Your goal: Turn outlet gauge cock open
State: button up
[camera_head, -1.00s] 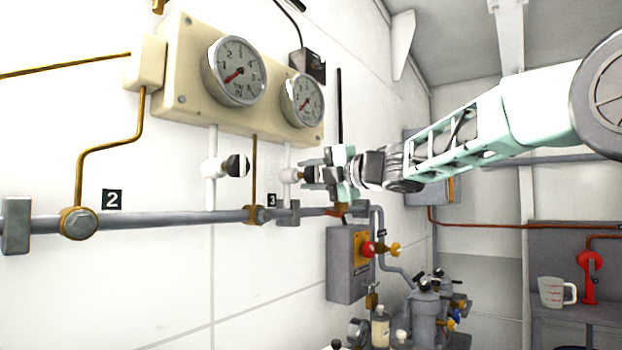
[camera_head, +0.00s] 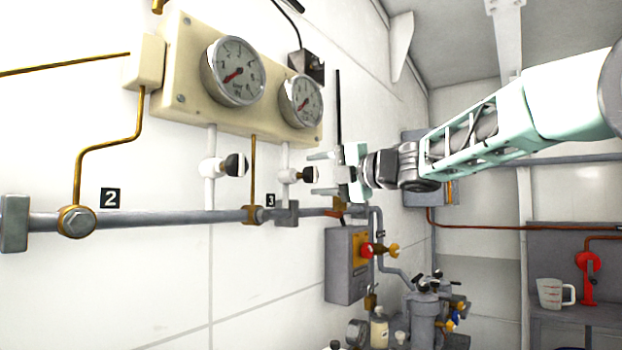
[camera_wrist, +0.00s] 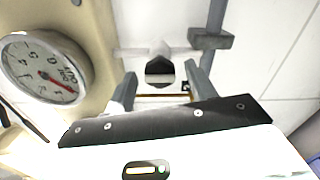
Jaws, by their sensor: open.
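Two white gauge cocks with black handles hang under the gauge board: the left cock (camera_head: 209,168) and the right cock (camera_head: 284,175). Which one is the outlet cock I cannot read. My gripper (camera_head: 322,173) is open, its fingers above and below the line of the right cock's black handle (camera_head: 311,175), with the palm to the right. In the wrist view the handle (camera_wrist: 160,72) shows between and beyond the fingertips of my gripper (camera_wrist: 163,84), with gaps on both sides. I see no contact.
The left gauge (camera_head: 234,72) and right gauge (camera_head: 301,101) sit on a cream board (camera_head: 185,80) above. A grey pipe (camera_head: 160,219) runs along the wall below. A grey box with a red and yellow knob (camera_head: 372,250) stands below my gripper.

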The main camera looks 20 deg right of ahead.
jog(key=b+v, duration=0.1)
jog(key=v, duration=1.3)
jog(key=shift+s+b, duration=0.2)
jog(key=shift+b, duration=0.2)
jog(key=shift+d, duration=0.15)
jog(key=w+a+f+m+t+h+p, duration=0.1)
jog(key=w+a+f+m+h+p, duration=0.2)
jog(key=a+f+m, duration=0.4)
jog(key=s+a+f+m+g+h, duration=0.2)
jog(key=a+f+m, duration=0.15)
jog(key=f, duration=0.35)
jog(key=s+a+f+m+g+h, duration=0.25)
jog(key=f+m, duration=0.25)
jog(key=f, duration=0.3)
jog(key=s+a+f+m+g+h+p, duration=0.1)
jog(key=s+f+g, duration=0.4)
jog(key=s, duration=0.8)
jog(key=s+a+f+m+g+h, duration=0.1)
jog(key=s+a+f+m+g, duration=0.2)
jog(key=s+f, duration=0.9)
jog(key=s+g, duration=0.2)
jog(key=g, duration=0.1)
jog(key=shift+f+p, duration=0.2)
jog(key=shift+p, duration=0.15)
